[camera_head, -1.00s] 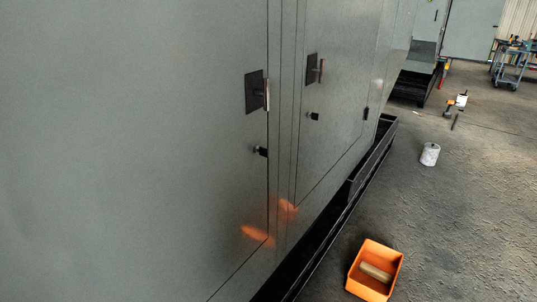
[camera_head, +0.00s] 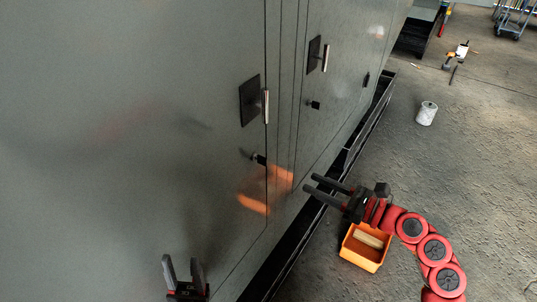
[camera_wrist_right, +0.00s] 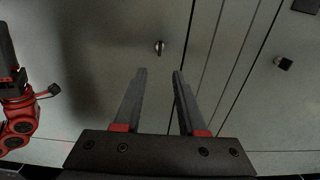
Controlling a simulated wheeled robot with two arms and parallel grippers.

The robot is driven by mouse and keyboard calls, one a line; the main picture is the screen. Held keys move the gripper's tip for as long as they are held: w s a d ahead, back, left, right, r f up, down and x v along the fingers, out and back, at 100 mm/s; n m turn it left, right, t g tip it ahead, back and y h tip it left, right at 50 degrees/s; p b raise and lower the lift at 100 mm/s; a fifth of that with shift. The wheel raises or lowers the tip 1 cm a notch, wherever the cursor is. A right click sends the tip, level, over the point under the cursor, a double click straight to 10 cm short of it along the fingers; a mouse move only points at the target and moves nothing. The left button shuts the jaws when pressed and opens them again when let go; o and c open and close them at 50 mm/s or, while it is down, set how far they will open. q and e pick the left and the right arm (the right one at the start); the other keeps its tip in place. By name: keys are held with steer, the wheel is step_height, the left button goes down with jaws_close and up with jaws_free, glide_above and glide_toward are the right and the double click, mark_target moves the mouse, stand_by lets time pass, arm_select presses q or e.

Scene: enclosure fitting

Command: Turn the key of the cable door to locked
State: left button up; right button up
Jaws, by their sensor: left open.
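The grey cabinet has two door locks in the head view: a small key lock (camera_head: 258,158) on the nearer door and a dark one (camera_head: 313,104) on the farther door. I cannot tell which door is the cable door. The right wrist view shows a small upright silver key (camera_wrist_right: 160,47) just beyond my right fingertips, and a dark knob (camera_wrist_right: 283,63) farther right. My right gripper (camera_head: 309,183) is open and empty, in front of the doors, apart from the key. My left gripper (camera_head: 182,262) is open and empty, low in front of the nearer door.
Door handles (camera_head: 265,105) and (camera_head: 325,57) stick out above the locks. A dark trough (camera_head: 345,165) runs along the cabinet foot. An orange bin (camera_head: 365,258) stands on the floor below my right arm. A white can (camera_head: 427,113) stands farther back on open floor.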

mark_target(262, 161)
steer(key=p+x, duration=0.5)
steer(key=x, duration=0.9)
steer(key=shift+w+a, duration=0.1)
steer(key=shift+a, duration=0.05)
jaws_close()
